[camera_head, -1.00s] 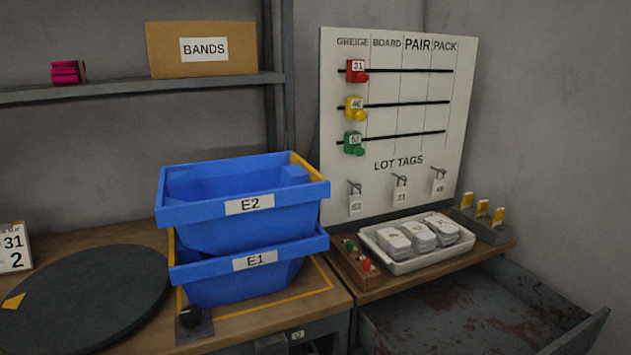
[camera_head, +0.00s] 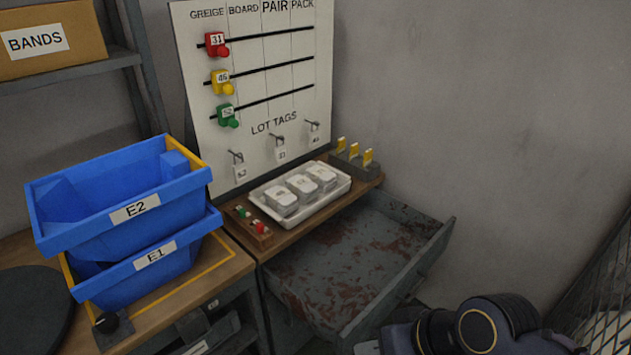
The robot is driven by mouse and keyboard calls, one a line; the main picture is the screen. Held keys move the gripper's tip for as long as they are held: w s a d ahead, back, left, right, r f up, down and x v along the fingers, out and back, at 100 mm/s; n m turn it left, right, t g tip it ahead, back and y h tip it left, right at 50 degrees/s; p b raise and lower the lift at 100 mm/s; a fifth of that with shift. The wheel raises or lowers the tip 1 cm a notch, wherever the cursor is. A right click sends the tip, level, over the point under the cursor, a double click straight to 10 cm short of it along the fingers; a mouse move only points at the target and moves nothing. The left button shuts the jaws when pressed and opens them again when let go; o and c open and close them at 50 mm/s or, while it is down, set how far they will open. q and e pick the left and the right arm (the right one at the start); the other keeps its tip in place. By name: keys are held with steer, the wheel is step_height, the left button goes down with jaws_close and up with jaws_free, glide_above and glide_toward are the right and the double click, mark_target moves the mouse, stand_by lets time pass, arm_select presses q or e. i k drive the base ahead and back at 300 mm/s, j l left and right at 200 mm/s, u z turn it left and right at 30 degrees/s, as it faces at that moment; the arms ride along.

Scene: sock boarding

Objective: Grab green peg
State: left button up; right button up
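The green peg (camera_head: 228,116) sits at the left end of the lowest black rail on the white board, in the GREIGE column. A smaller green-topped peg (camera_head: 242,213) stands in a wooden block beside red ones on the bench below. My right arm, dark with a gold ring, comes in at the bottom right, well below and to the right of both. Its gripper (camera_head: 385,342) is at the bottom edge, and its fingers cannot be made out. My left gripper is not in view.
A red peg (camera_head: 216,44) and a yellow peg (camera_head: 221,83) sit on the rails above. Stacked blue bins (camera_head: 130,215) stand left of the board. A white tray (camera_head: 300,200) holds white packs. An open, stained drawer (camera_head: 360,262) juts out below. A mesh panel (camera_head: 605,300) stands at right.

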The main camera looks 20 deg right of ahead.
mark_target(242, 212)
steer(key=z, duration=1.45)
steer(key=u, duration=1.25)
steer(key=i+j+u, duration=0.6)
steer(key=i+u, duration=0.25)
steer(key=k, duration=0.1)
